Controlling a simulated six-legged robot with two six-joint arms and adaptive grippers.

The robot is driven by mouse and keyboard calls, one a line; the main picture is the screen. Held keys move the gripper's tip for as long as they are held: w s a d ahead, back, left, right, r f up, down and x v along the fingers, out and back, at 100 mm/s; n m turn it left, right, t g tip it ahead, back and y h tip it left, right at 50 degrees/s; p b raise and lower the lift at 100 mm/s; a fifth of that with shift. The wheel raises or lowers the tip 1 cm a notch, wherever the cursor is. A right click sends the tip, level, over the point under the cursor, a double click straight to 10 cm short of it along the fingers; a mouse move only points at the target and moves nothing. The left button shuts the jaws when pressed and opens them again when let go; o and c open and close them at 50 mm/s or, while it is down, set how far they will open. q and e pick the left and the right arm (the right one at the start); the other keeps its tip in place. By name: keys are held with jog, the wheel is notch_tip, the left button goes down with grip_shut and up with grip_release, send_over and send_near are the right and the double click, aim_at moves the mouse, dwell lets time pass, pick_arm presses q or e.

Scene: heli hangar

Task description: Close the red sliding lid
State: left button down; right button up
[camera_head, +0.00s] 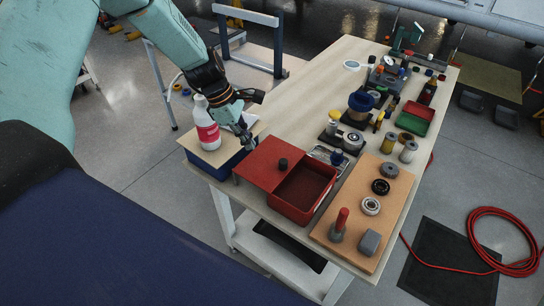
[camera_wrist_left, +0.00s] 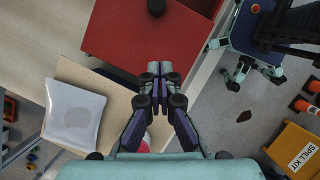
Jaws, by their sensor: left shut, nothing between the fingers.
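The red sliding lid (camera_head: 268,162) is a flat panel with a black knob (camera_head: 283,164). It is slid to the left of the red box (camera_head: 300,208), whose inside shows open on the right. In the left wrist view the lid (camera_wrist_left: 125,35) fills the top middle, with its knob (camera_wrist_left: 156,7) at the top edge. My left gripper (camera_head: 247,143) is shut and empty at the lid's outer left edge. In the left wrist view its fingertips (camera_wrist_left: 160,70) overlap that edge; I cannot tell whether they touch. My right gripper is not in view.
A white bottle with a pink label (camera_head: 206,128) stands on a wood-topped blue box (camera_head: 217,165) close to my left gripper. A wooden board (camera_head: 347,247) with several parts lies right of the red box. A yellow spill kit box (camera_wrist_left: 298,150) is on the floor.

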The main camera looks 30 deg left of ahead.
aim_at(276, 167)
pick_arm(q)
jog(key=x, duration=0.2)
jog(key=b+x, duration=0.1)
jog(key=x, duration=0.1)
jog(key=a+x, duration=0.1)
jog(key=shift+w+d+f, duration=0.15)
jog(key=shift+d+f, duration=0.05)
jog(key=shift+f, duration=0.3)
jog(key=d, duration=0.2)
jog(key=w+d, duration=0.1)
jog(key=d, duration=0.1)
jog(key=shift+d+r, duration=0.1)
jog(key=shift+w+f, duration=0.2)
jog(key=shift+d, duration=0.1)
